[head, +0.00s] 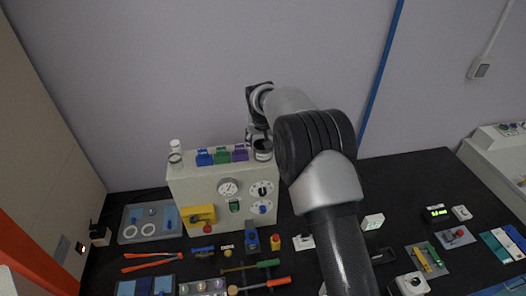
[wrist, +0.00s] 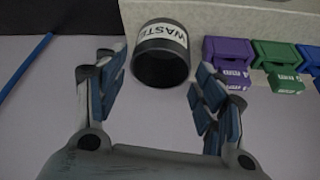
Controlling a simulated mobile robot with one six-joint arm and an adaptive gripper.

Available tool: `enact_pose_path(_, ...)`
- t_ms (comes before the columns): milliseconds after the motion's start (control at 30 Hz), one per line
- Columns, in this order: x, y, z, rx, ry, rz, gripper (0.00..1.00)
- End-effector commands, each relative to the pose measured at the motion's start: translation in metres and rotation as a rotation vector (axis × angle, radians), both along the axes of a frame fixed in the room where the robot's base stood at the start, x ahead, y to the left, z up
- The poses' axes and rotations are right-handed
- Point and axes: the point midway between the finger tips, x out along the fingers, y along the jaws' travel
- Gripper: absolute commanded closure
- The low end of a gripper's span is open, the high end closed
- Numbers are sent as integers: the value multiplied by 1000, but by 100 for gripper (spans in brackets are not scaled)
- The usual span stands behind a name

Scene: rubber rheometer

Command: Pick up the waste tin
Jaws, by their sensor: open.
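The waste tin (wrist: 163,35) is a dark round tin with a white WASTE label, which reads upside down in the wrist view. In the head view the tin (head: 263,155) stands on the right end of the top of the beige machine. My gripper (wrist: 160,70) is open, with one blue-padded finger on each side of the tin's dark open mouth in the wrist view. In the head view my gripper (head: 257,133) is just above the tin and partly hidden by my arm. I see no clear contact between fingers and tin.
Purple (head: 240,153), green (head: 222,155) and blue (head: 204,157) small boxes stand in a row left of the tin on the machine (head: 185,185). A clear bottle (head: 176,155) stands at the far left end. Tools and trays crowd the dark bench below.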

Motion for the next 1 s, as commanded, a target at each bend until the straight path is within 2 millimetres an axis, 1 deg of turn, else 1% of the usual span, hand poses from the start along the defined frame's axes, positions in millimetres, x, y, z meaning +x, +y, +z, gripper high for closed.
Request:
enact_pose_path(33,3,0,-8,-2,5,-1,36)
enact_pose_path(200,12,0,-29,-1,3,0,36)
enact_pose_path(300,15,0,-34,0,1,0,36)
enact_pose_path(533,15,0,-35,0,1,0,37)
enact_pose_path(1000,14,0,-35,0,2,0,68)
